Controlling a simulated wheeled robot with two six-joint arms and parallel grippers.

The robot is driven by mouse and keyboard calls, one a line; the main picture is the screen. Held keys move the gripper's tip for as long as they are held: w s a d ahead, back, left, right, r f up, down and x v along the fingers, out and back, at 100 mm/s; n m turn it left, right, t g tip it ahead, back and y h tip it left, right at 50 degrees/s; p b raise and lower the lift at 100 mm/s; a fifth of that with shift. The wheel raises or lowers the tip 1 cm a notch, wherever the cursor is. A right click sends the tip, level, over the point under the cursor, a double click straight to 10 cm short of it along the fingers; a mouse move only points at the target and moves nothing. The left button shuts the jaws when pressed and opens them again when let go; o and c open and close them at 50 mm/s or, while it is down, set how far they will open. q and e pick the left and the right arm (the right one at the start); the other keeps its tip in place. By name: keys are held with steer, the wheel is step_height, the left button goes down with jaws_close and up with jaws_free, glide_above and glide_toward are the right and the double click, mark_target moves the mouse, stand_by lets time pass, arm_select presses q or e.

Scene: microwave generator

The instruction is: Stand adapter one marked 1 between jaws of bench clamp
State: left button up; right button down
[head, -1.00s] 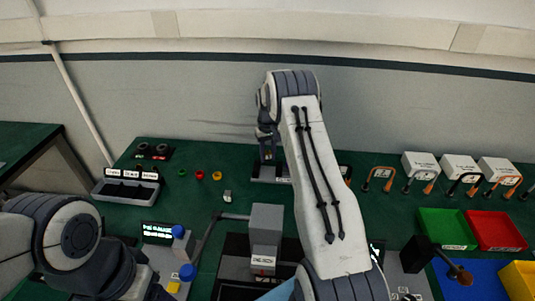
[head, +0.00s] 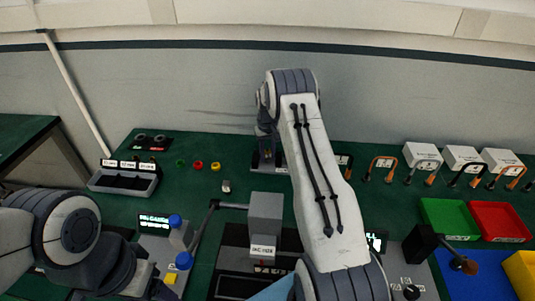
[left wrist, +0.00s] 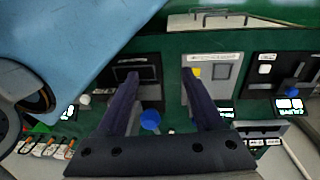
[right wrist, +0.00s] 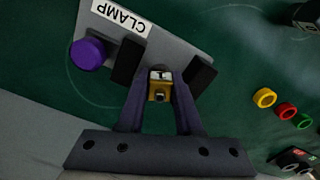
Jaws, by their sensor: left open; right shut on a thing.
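The bench clamp (right wrist: 160,30) lies on the green bench, with a CLAMP label, a purple knob and two black jaws. In the head view the clamp (head: 258,168) is mostly hidden behind my right arm. My right gripper (right wrist: 160,80) is shut on a small brass-coloured adapter (right wrist: 158,92) with a pale top. The adapter appears between the two black jaws; whether it touches them or rests on the base I cannot tell, and its number is not readable. My left gripper (left wrist: 160,74) is open and empty, above the near part of the bench.
Yellow (right wrist: 264,97), red and green rings lie on the bench beside the clamp. A small grey piece (head: 227,186) stands nearer. A grey block machine with a lever (head: 265,218) is in front. Green (head: 447,222) and red bins are at right, a labelled tray (head: 124,180) at left.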

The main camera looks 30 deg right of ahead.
steer(key=shift+f, duration=0.5)
steer(key=c, duration=0.5)
jaws_free()
steer(key=shift+r, duration=0.1)
